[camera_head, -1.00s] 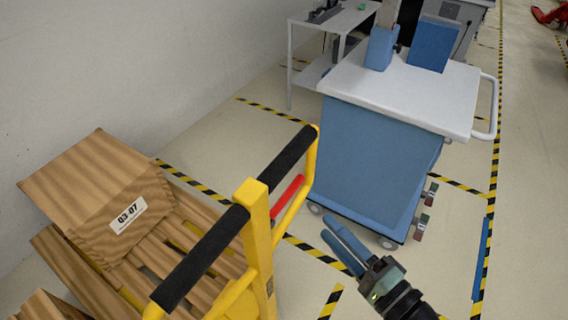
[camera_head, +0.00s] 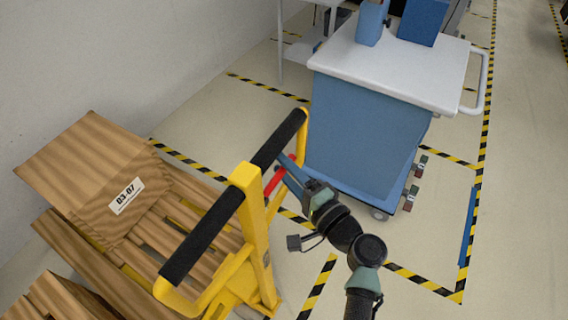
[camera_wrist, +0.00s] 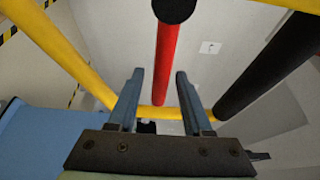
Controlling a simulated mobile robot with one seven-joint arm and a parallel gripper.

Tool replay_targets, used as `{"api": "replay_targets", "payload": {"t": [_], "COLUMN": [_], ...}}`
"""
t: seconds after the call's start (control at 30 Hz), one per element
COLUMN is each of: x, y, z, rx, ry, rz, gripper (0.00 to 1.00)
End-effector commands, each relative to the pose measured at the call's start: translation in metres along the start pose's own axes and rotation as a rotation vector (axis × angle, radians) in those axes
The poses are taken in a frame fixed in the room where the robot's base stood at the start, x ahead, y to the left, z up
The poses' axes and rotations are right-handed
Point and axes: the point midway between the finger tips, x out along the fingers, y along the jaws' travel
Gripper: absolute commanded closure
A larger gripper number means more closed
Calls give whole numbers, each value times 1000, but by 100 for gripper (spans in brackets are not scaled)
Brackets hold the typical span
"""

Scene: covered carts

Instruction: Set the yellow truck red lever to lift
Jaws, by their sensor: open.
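The yellow truck (camera_head: 254,235) stands at the lower left in the head view, with black grips on its handle bar. Its red lever (camera_head: 274,183) sits inside the handle frame, right of the yellow post. My gripper (camera_head: 287,165) is at the lever, its blue fingers pointing up and left. In the wrist view the red lever (camera_wrist: 167,60) runs down from a black end toward the gap between my open fingers (camera_wrist: 160,88). I cannot tell whether the fingers touch it. The yellow handle frame (camera_wrist: 75,60) crosses behind the fingertips. The lever's setting is not readable.
A blue covered cart (camera_head: 362,130) with a white top stands just right of the truck handle. Striped floor tape (camera_head: 430,283) marks clear floor at the lower right.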

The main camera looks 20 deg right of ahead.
Motion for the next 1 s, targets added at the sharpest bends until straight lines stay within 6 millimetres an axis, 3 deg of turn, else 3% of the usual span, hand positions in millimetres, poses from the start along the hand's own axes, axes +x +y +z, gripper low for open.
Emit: {"api": "replay_targets", "payload": {"t": [0.23, 0.5, 1.0], "x": [0, 0, 0], "y": [0, 0, 0], "z": [0, 0, 0], "rx": [0, 0, 0], "ry": [0, 0, 0], "rz": [0, 0, 0], "gripper": [52, 100, 100]}}
